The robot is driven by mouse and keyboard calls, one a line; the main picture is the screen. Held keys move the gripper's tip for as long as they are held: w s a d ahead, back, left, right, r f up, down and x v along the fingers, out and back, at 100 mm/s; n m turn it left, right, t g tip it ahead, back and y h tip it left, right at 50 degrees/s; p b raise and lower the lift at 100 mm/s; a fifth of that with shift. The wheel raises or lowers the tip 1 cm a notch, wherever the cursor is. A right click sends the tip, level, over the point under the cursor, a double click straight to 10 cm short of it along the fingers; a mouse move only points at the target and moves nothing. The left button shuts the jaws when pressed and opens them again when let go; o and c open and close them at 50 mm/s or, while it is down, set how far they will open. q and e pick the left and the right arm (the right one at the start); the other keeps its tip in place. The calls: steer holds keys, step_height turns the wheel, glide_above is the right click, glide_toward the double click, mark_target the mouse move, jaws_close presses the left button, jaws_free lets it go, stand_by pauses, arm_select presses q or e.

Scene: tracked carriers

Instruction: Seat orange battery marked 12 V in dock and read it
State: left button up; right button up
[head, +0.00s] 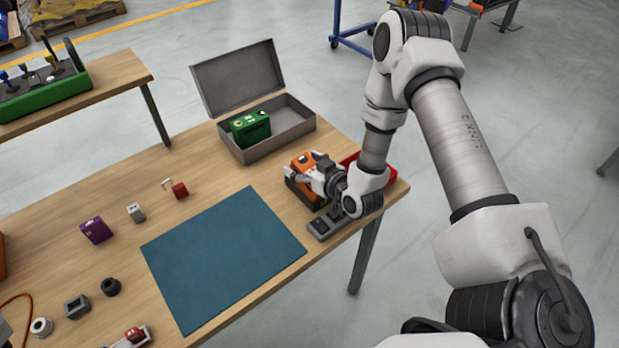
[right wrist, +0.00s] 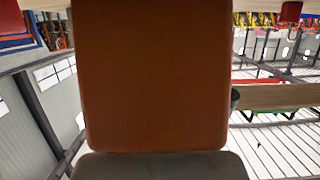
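An orange battery (head: 302,162) with dark sides stands upright near the right end of the table. Its broad plain orange face (right wrist: 152,75) fills the middle of the right wrist view, with a grey lower part under it; no marking is readable. My right gripper (head: 318,178) is at the battery, its fingers close around it; whether they press on it I cannot tell. A dark grey unit (head: 322,226), which looks like part of the dock, lies in front by the table edge. The arm and gripper hide much of this area. My left gripper is not in view.
A grey open box (head: 267,149) holds a green battery (head: 250,128). A red object (head: 383,172) is partly behind my arm. A teal mat (head: 222,258) is bare. A purple block (head: 96,230), a red padlock (head: 180,190) and several small parts lie at left.

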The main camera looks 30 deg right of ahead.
jaws_close()
steer(key=shift+w+r, duration=0.1)
steer(key=shift+r, duration=0.05)
